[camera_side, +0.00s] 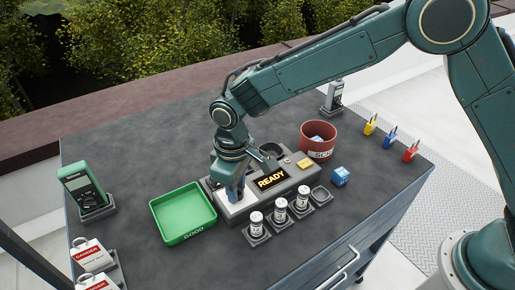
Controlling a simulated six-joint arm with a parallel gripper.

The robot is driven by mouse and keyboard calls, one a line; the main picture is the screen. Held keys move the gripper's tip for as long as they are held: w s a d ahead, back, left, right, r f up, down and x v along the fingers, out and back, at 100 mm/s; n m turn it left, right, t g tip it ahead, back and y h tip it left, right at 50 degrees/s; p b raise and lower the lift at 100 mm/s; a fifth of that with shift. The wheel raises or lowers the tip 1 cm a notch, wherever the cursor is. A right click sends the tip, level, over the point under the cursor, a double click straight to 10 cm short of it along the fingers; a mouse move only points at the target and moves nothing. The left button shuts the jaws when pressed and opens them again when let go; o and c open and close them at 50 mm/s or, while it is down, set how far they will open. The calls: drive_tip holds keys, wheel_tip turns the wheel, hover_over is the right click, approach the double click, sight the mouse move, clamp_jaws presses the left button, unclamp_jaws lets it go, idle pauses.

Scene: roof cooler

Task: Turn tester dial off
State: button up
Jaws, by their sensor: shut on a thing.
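The tester (296,178) is a grey box near the middle of the table with a lit display (271,179) reading READY. My gripper (235,193) points down at the left part of the tester, over a pale panel. Its fingers are closed low at the panel, on what appears to be the tester dial. The dial itself is hidden by the fingers, so its setting cannot be read. A dark round socket (271,150) sits at the back of the tester, partly behind my wrist.
A green tray (184,213) lies left of the tester and a red bin (318,138) behind it. Several small holders, some with white canisters (279,210), stand in front. A green meter (82,188), red-and-white tags (92,255) and coloured padlocks (390,137) sit near the edges.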

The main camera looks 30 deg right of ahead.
drive_tip(key=n, duration=0.5)
drive_tip(key=shift+n, duration=0.3)
idle(0.4)
drive_tip(key=o, duration=1)
drive_tip(key=shift+r, duration=0.1)
wheel_tip(320, 180, up, 14)
drive_tip(key=shift+f, duration=0.15)
